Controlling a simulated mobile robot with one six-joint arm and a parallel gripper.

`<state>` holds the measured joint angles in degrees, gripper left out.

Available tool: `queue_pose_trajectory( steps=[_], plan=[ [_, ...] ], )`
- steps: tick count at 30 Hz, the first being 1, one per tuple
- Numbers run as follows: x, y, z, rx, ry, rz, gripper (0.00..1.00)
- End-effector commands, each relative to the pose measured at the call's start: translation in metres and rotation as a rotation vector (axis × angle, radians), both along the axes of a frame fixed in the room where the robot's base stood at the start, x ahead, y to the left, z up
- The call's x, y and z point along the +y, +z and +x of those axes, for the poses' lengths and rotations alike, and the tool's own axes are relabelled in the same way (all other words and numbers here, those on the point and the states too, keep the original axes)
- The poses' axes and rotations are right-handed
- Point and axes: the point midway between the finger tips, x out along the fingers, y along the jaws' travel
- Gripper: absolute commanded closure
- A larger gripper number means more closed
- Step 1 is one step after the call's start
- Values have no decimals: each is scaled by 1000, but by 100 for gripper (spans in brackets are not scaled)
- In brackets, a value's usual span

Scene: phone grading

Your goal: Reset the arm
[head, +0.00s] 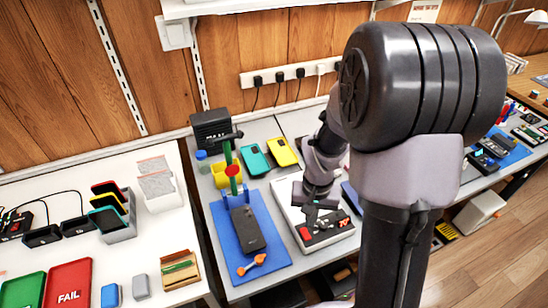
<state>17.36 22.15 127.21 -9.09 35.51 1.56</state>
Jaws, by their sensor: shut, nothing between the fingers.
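My arm rises in front of the camera in the head view and covers much of the right half. Its far end bends down over the workbench. My gripper (316,206) is small at that end, pointing down above a white tray (290,213). It is shut, with nothing seen held in it. Its fingertips are hard to make out against the dark items below, and I cannot tell the exact gap to them.
A blue mat (223,238) bears a dark phone (246,229) and an orange tool (251,264). Teal (255,160) and yellow (282,152) cases lie behind. A red FAIL tray (68,286) and green tray (23,290) stand on the left table. The wall is close behind.

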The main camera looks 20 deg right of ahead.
Motion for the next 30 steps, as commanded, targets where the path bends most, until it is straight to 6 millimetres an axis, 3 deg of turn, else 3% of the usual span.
queue_pose_trajectory(
  steps=[2,5,6,9,12,15,18,30],
  plan=[
    [5,15,2,-25,3,-3,100],
    [30,71,-2,-121,13,-3,100],
    [45,99,-9,-173,21,2,100],
    [85,159,-38,-304,44,34,100],
    [116,196,-72,-413,71,79,100],
    [135,214,-98,-485,93,120,100],
    [144,221,-111,-519,106,142,100],
    [146,222,-113,-524,107,145,100]
  ],
)
